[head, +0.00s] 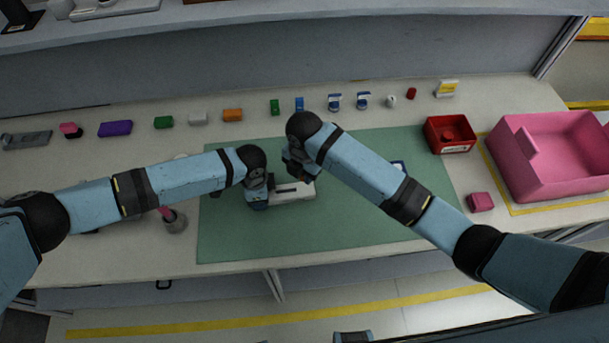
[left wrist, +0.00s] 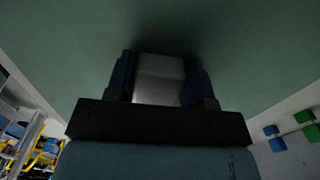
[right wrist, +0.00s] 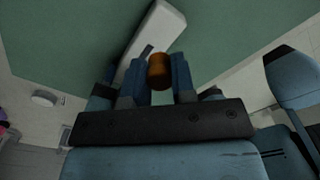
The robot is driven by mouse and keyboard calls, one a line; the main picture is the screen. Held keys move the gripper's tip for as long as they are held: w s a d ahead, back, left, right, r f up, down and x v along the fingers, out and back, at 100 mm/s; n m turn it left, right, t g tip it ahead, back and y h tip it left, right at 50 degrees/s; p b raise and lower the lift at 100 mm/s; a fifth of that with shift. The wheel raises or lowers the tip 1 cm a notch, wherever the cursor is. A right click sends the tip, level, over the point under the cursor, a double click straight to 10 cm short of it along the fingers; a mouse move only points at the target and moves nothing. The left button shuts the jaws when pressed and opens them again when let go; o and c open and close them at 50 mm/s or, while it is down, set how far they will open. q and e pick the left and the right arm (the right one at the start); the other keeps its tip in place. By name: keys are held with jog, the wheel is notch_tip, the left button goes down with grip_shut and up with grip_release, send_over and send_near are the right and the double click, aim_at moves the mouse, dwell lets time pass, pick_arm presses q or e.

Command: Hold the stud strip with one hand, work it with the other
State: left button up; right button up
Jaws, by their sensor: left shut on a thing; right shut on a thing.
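The stud strip (head: 292,192), a pale whitish bar with a dark mark on top, lies over the green mat. My left gripper (head: 262,194) is shut on its left end; the pale end shows between the fingers in the left wrist view (left wrist: 158,78). My right gripper (head: 299,173) is over the strip. In the right wrist view it is shut on a small orange-brown cylinder (right wrist: 159,70), with the strip (right wrist: 150,42) behind it. The head view hides this cylinder behind the gripper. I cannot tell whether the cylinder touches the strip.
The green mat (head: 340,230) is mostly clear in front. Several small coloured parts line the back of the table. A red bin (head: 450,146), a pink crate (head: 575,180) and a pink block (head: 481,202) are at the right.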

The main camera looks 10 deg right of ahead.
jog(key=shift+r, duration=0.4)
pick_arm(q)
jog(key=o, duration=1.3)
jog(key=shift+c, duration=0.2)
jog(key=shift+r, duration=0.1)
notch_tip(320, 180, up, 12)
